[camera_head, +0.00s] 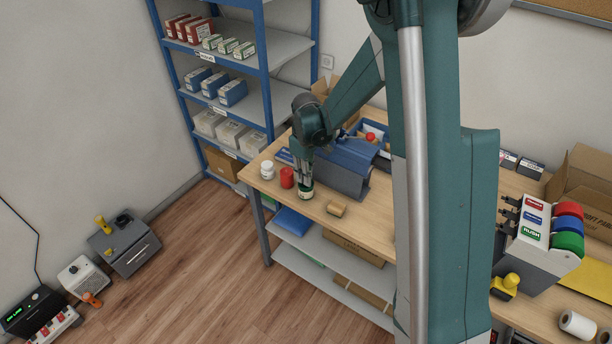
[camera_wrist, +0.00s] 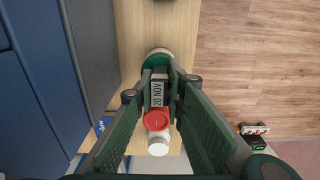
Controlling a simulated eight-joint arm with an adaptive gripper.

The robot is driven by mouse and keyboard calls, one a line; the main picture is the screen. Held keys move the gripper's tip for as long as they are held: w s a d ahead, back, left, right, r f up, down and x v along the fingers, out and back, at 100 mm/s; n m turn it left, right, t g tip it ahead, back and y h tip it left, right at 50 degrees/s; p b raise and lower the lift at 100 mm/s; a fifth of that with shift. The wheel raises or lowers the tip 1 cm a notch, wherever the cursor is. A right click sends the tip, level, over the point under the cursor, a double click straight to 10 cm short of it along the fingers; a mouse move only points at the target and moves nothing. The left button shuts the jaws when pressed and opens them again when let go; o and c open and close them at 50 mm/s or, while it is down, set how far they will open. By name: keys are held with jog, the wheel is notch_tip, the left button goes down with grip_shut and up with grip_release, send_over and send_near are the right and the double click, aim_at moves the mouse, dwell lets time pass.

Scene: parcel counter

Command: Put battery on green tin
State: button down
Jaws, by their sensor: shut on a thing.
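My gripper (camera_head: 305,180) is low over the front left part of the wooden counter. In the wrist view its two dark green fingers (camera_wrist: 160,76) are shut on a small grey block with a "20 NOV" label, which I take to be the battery (camera_wrist: 157,92). The green tin (camera_head: 306,195) stands directly below the fingers; its round rim also shows in the wrist view (camera_wrist: 157,52). The battery is over the tin, partly covering it. I cannot tell whether they touch. In the head view the fingers largely hide the battery.
A red tin (camera_head: 287,177) and a white jar (camera_head: 267,170) stand close left of the gripper. A tan block (camera_head: 337,210) lies to the right near the counter's front edge. A large blue-grey box (camera_head: 342,170) stands just behind. Bare counter (camera_head: 372,218) lies further right.

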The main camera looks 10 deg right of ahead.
jog(key=shift+f, duration=0.2)
jog(key=c, duration=2.4)
grip_release()
jog(key=shift+o, duration=0.2)
jog(key=shift+r, duration=0.15)
jog(key=shift+r, duration=6.05)
